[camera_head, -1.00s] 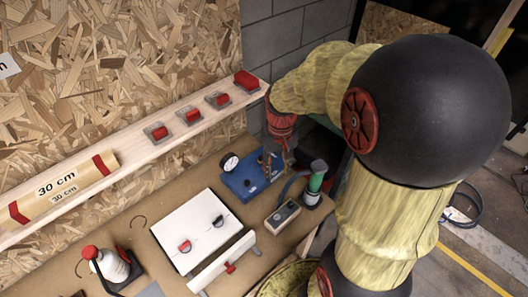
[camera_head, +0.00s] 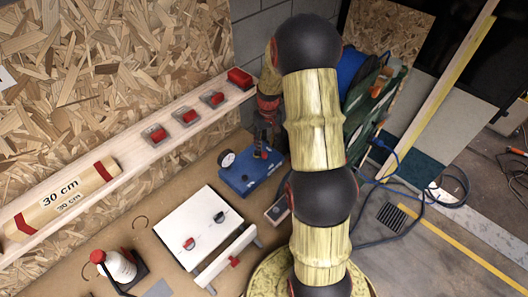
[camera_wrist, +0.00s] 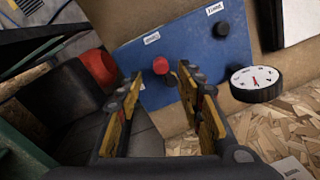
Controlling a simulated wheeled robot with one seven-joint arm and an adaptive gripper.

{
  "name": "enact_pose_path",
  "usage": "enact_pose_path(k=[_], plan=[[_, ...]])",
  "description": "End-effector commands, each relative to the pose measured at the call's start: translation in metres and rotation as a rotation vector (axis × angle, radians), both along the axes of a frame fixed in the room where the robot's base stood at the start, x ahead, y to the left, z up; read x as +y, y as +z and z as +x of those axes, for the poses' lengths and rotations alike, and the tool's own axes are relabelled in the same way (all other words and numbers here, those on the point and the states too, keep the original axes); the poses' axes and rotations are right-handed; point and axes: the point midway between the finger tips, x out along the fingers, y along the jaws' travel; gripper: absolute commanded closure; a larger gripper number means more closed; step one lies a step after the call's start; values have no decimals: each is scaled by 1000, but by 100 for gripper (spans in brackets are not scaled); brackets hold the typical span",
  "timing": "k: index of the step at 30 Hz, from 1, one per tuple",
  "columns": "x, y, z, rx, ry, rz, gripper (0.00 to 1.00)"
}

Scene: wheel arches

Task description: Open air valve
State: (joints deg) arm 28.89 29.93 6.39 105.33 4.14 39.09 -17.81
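A blue box (camera_head: 247,180) with a round white gauge (camera_head: 227,159) stands on the workbench. In the wrist view the blue box (camera_wrist: 185,42) carries a red knob (camera_wrist: 160,65), a black knob (camera_wrist: 222,29) and two small white labels, too small to read. The gauge (camera_wrist: 256,80) shows at its right edge. My gripper (camera_wrist: 160,78) is open, its yellow-padded fingers pointing at the box. The red knob shows in the gap between the fingertips; I cannot tell whether they touch it. In the head view my gripper (camera_head: 263,150) is over the back of the box.
A white panel (camera_head: 205,222) with two small knobs lies in front of the box. A grey device (camera_head: 278,210) is at its right, partly behind my arm. A wooden shelf (camera_head: 140,148) with red blocks runs behind. A larger red round thing (camera_wrist: 98,67) shows left of my gripper.

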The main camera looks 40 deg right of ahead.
Motion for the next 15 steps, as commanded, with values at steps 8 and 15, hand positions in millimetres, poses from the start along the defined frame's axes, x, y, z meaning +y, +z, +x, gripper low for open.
enact_pose_path(k=[8,15], plan=[[3,-41,0,2,0,1,63],[3,-53,1,0,0,0,63]])
